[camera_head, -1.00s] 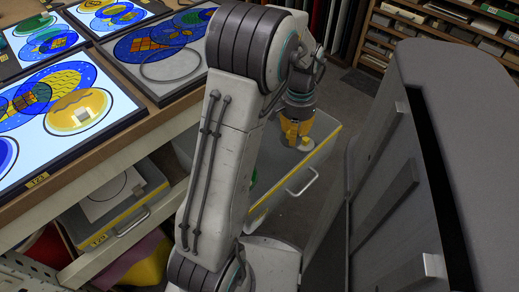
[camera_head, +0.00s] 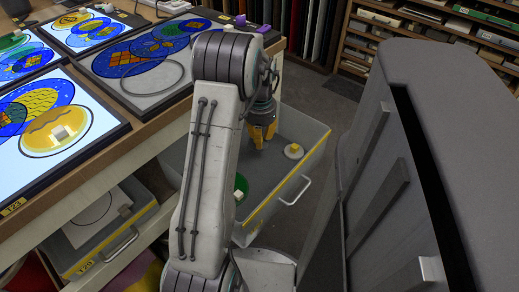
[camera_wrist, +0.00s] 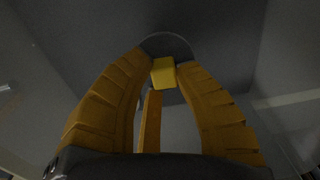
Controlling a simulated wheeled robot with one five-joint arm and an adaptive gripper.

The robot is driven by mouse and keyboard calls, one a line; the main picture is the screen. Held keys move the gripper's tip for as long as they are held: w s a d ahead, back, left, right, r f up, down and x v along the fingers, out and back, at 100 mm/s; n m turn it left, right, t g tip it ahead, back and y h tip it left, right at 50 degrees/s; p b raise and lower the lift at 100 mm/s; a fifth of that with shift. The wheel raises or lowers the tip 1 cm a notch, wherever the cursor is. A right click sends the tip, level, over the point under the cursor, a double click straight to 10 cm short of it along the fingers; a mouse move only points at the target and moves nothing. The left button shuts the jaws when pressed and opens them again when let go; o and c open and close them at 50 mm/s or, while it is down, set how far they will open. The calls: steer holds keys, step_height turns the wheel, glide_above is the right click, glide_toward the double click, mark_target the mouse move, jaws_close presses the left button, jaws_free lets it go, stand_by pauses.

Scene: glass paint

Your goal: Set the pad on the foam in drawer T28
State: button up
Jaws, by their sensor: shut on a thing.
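In the wrist view my gripper (camera_wrist: 163,68) is closed around a yellow block (camera_wrist: 163,73). A dark grey rounded shape (camera_wrist: 166,42) shows just beyond it, like the disc of a pad with a yellow knob. In the head view my gripper (camera_head: 260,142) is low over the open grey drawer (camera_head: 314,158); its held thing cannot be made out there. The drawer's label is unreadable. A white disc with a yellow knob (camera_head: 294,151) lies in it, right of my gripper and apart from it. A green disc (camera_head: 242,188) lies nearer, partly behind my arm. Foam cannot be told from the floor.
A bench with lit glass panels (camera_head: 45,125) stands at the left. Another drawer marked T29 (camera_head: 100,225) is partly open below it. A large grey cabinet-like body (camera_head: 440,120) fills the right side. Bare floor (camera_head: 325,95) shows behind the open drawer.

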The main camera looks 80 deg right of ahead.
steer(key=shift+w+d+f+b, duration=0.1)
steer(key=shift+w+f+b, duration=0.05)
steer(key=shift+f+b, duration=1.35)
steer(key=shift+f, duration=0.55)
steer(key=shift+f, duration=0.2)
steer(key=o, duration=0.9)
steer(key=shift+r, duration=0.1)
step_height(320, 180, up, 9)
steer(key=p, duration=0.4)
steer(key=shift+r, duration=0.1)
steer(key=shift+r+p, duration=1.3)
steer(key=shift+r, duration=0.2)
steer(key=shift+a, duration=0.2)
